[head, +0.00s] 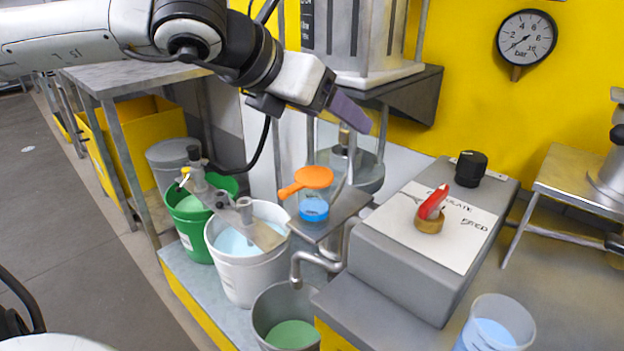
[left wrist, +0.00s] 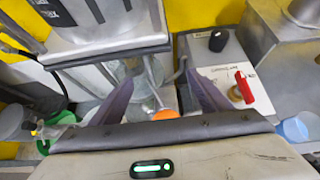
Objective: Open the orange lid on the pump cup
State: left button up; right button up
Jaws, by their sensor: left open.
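The pump cup (head: 313,209) is a clear cup with blue contents on a small metal shelf. Its orange lid (head: 314,177) lies flat over the cup, with a tab sticking out to the left. In the left wrist view the orange lid (left wrist: 166,115) shows between the fingers, partly hidden by the gripper body. My left gripper (head: 350,112) is above the lid and a little to its right, apart from it. In the left wrist view its two purple fingers (left wrist: 158,92) are spread with nothing between them. My right gripper is not in view.
A grey box (head: 400,265) with a red-handled valve (head: 432,204) and black knob (head: 471,168) stands right of the cup. White (head: 235,268) and green (head: 184,235) buckets stand to the left. A metal tank (head: 362,35) is behind. A clear cup (head: 495,325) stands front right.

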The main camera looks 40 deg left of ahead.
pick_arm(q)
jog(key=s+b, duration=0.1)
jog(key=s, duration=0.3)
jog(key=s+b, duration=0.1)
jog(key=s, duration=0.1)
jog(key=shift+a+f+b, duration=0.2)
jog(key=shift+f+b, duration=0.05)
jog(key=shift+b, duration=0.1)
jog(key=s+a+b, duration=0.1)
jog(key=s+b, duration=0.5)
jog(key=s, duration=0.5)
jog(key=shift+s+f+b, duration=0.2)
jog(key=shift+s+b, duration=0.2)
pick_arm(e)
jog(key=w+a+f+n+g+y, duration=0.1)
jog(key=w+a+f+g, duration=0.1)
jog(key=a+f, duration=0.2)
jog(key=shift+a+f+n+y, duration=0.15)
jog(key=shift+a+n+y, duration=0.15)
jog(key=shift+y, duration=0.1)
